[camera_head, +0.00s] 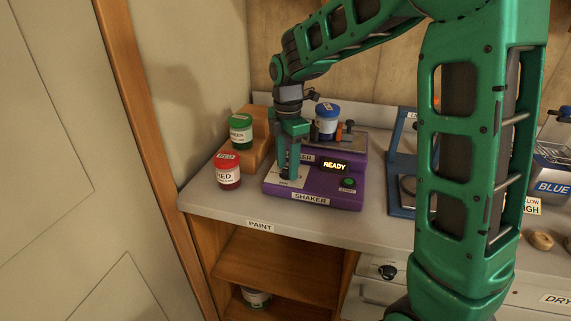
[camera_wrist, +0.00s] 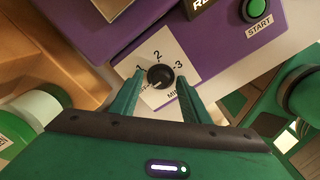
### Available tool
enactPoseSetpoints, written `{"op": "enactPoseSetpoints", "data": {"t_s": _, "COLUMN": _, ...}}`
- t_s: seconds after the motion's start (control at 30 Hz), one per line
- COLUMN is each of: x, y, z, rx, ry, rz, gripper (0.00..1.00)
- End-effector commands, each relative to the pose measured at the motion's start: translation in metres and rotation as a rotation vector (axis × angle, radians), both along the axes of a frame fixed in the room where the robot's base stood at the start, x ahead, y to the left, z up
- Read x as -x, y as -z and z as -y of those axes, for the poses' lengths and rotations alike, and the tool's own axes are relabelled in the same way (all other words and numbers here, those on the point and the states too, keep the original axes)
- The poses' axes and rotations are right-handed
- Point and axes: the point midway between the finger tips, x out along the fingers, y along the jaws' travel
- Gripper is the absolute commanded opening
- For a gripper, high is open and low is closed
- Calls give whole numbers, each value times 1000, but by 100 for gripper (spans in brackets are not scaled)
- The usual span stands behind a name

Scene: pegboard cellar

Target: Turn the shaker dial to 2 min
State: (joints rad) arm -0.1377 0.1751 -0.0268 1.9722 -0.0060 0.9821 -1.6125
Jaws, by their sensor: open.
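The purple shaker (camera_head: 325,197) stands on the bench, and its display reads READY. Its black dial (camera_wrist: 160,76) sits on a white plate (camera_wrist: 183,55) marked 1, 2, 3 and MIN. The dial's pale mark seems to point to the lower left in the wrist view, away from the 2, beside a partly hidden label. My gripper (camera_head: 289,176) points down over the plate; it also shows in the wrist view (camera_wrist: 159,80). Its fingers are open, one on each side of the dial, with gaps visible. In the head view the gripper hides the dial.
A blue-lidded can (camera_head: 327,122) is on the shaker's rear platform. A red can (camera_head: 228,172) and a green can (camera_head: 241,132) stand left of the shaker. A green START button (camera_head: 347,183) is at its right. A blue-framed device (camera_head: 401,185) stands farther right.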

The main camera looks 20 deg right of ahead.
Motion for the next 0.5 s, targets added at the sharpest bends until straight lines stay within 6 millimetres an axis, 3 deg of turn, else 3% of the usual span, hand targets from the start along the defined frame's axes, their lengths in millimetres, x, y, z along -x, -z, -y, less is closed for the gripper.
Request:
{"op": "enactPoseSetpoints", "data": {"t_s": 0.2, "x": 0, "y": 0, "z": 0, "rx": 0, "ry": 0, "rz": 0, "gripper": 42}}
{"op": "enactPoseSetpoints", "data": {"t_s": 0.37, "x": 0, "y": 0, "z": 0, "rx": 0, "ry": 0, "rz": 1, "gripper": 4}}
{"op": "enactPoseSetpoints", "data": {"t_s": 0.5, "x": -1, "y": 0, "z": 0, "rx": 0, "ry": 1, "rz": 2, "gripper": 2}}
